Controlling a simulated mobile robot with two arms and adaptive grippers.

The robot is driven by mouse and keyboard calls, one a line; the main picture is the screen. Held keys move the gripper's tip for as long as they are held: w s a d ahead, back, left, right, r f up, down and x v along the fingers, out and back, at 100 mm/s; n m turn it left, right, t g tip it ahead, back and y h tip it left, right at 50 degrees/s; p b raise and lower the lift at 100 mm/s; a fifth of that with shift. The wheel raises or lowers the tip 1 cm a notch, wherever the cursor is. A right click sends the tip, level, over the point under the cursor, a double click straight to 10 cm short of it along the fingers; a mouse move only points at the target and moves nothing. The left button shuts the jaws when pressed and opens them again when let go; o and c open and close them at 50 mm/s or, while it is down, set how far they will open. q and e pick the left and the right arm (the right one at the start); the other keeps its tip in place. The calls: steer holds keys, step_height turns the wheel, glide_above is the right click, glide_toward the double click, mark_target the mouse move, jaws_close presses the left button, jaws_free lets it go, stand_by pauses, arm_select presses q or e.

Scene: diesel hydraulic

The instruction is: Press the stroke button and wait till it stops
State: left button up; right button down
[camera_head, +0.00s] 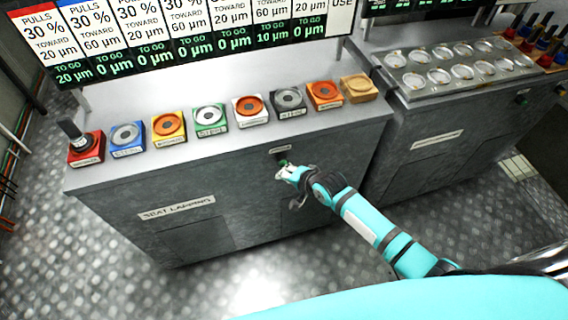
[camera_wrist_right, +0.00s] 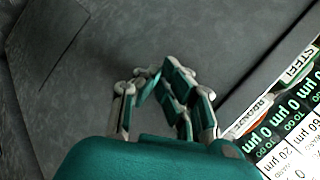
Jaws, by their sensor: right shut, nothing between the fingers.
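The stroke button (camera_head: 284,162) appears as a small dark green spot on the front face of the grey seat-lapping bench (camera_head: 228,183), under a small label (camera_head: 280,149) too small to read. My right gripper (camera_head: 287,171) is shut and empty, with its tips at or just in front of the button; I cannot tell whether they touch it. The gripper partly hides the button. In the right wrist view, the shut fingers (camera_wrist_right: 154,80) are against the grey panel, and the button does not show. My left gripper is not in view.
Several coloured blocks with round seats stand along the bench top, including a red block (camera_head: 86,148) with a dark upright tool. A display board (camera_head: 190,30) with numbers stands behind. A second bench (camera_head: 455,125) with a metal tray (camera_head: 460,70) stands at right.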

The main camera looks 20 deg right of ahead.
steer(key=shift+s, duration=0.35)
steer(key=shift+s+p, duration=1.9)
steer(key=shift+s, duration=0.6)
